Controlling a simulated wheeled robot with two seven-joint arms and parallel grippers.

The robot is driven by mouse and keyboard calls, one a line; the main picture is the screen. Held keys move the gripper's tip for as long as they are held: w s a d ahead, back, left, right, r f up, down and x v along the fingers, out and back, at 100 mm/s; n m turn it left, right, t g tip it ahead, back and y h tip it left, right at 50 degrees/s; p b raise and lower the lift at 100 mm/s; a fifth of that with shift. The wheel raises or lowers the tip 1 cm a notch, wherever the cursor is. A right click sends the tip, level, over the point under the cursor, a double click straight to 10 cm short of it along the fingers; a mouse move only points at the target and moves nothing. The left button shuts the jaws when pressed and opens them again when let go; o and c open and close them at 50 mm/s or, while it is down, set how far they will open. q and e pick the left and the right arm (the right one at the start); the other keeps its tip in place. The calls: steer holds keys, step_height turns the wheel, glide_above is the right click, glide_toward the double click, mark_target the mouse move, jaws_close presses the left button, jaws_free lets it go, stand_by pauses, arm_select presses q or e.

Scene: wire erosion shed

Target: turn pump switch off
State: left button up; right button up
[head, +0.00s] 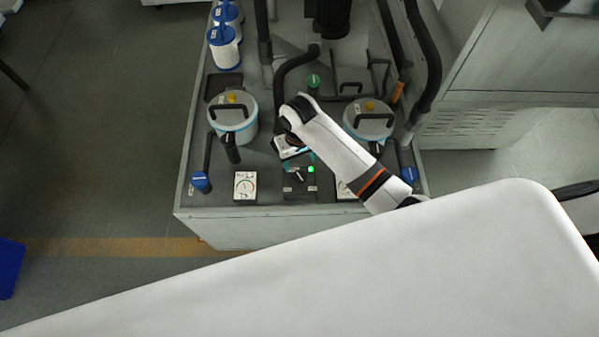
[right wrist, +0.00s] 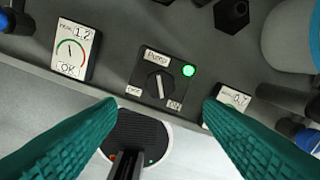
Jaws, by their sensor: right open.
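The pump switch (head: 298,186) is a dark box with a rotary knob on the front of the machine deck. In the right wrist view the switch (right wrist: 148,92) shows a PUMP label on top, a small label at each lower corner and a lit green lamp (right wrist: 188,70). Its black knob (right wrist: 159,85) has a white line pointing down, slightly toward the lower right label. My right gripper (head: 296,163) is over the switch, partly hidden by its arm. Its teal fingers are spread wide and empty (right wrist: 160,104), with the knob seen between them and apart from both. My left gripper is out of view.
A gauge reading 1.2 (right wrist: 72,50) is left of the switch; one reading 0.7 (right wrist: 235,96) is to its right, partly behind a finger. Lidded canisters (head: 233,126) (head: 355,124) with handles stand on both sides. Blue valve handles (head: 201,181) are near the deck's front corners.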

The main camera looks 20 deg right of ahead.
mark_target(300, 176)
step_height(300, 176, down, 9)
steer(key=shift+f+b, duration=0.15)
steer(key=shift+b, duration=0.15)
steer(key=shift+c, duration=0.5)
steer(key=c, duration=0.9)
